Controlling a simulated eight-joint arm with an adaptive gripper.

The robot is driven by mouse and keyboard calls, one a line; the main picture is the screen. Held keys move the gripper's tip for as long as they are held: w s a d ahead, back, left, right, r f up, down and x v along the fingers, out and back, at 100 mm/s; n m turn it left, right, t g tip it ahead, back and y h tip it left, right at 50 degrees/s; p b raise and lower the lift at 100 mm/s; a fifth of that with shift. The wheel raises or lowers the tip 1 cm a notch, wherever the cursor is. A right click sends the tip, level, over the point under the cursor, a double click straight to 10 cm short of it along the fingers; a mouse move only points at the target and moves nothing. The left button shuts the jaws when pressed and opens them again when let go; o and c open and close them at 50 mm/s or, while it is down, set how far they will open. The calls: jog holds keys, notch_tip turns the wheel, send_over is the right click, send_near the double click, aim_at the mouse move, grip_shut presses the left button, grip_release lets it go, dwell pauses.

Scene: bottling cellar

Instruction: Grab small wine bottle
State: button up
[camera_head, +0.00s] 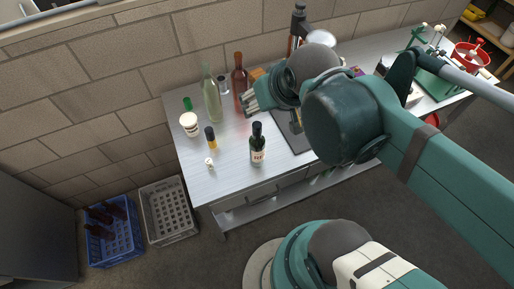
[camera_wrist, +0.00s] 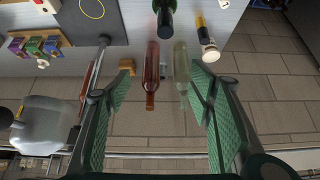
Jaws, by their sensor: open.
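A small dark wine bottle (camera_head: 257,147) with a white label stands upright near the front of the metal bench in the head view. In the wrist view, a dark bottle (camera_wrist: 165,14) at the top edge is probably the same one, partly cut off. My gripper (camera_head: 249,101) is open and empty, behind and above this bottle. In the wrist view, my open gripper (camera_wrist: 162,76) frames a reddish-brown bottle (camera_wrist: 151,72) and a clear pale-green bottle (camera_wrist: 182,66) between its fingers. Both stand behind the wine bottle, at the back of the bench; neither is visibly gripped.
A dark-capped yellow bottle (camera_head: 210,138), a white jar (camera_head: 189,123) and a tiny white item (camera_head: 209,162) stand left of the wine bottle. A dark mat (camera_head: 293,133) lies to its right. A blue crate (camera_head: 116,247) and a grey crate (camera_head: 168,213) are on the floor.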

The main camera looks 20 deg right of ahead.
aim_at(258, 138)
jog(key=w+f+m+g, duration=0.1)
jog(key=f+m+g, duration=0.1)
jog(key=f+m, duration=0.3)
jog(key=f+m+g, duration=0.2)
jog(key=f+m, duration=0.2)
jog(key=m, duration=0.1)
jog(key=w+f+m+g, duration=0.1)
jog(key=f+m+g, duration=0.1)
jog(key=f+m, duration=0.3)
jog(key=shift+w+a+f, duration=0.3)
jog(key=shift+a+f, duration=0.05)
jog(key=shift+s+f+m+g, duration=0.2)
jog(key=shift+f+m+g, duration=0.3)
jog(key=shift+f+m, duration=0.75)
jog(key=shift+f, duration=1.3)
jog(key=shift+f, duration=0.1)
jog(key=shift+a+f, duration=0.15)
jog(key=shift+f, duration=2.35)
jog(key=c, duration=1.4)
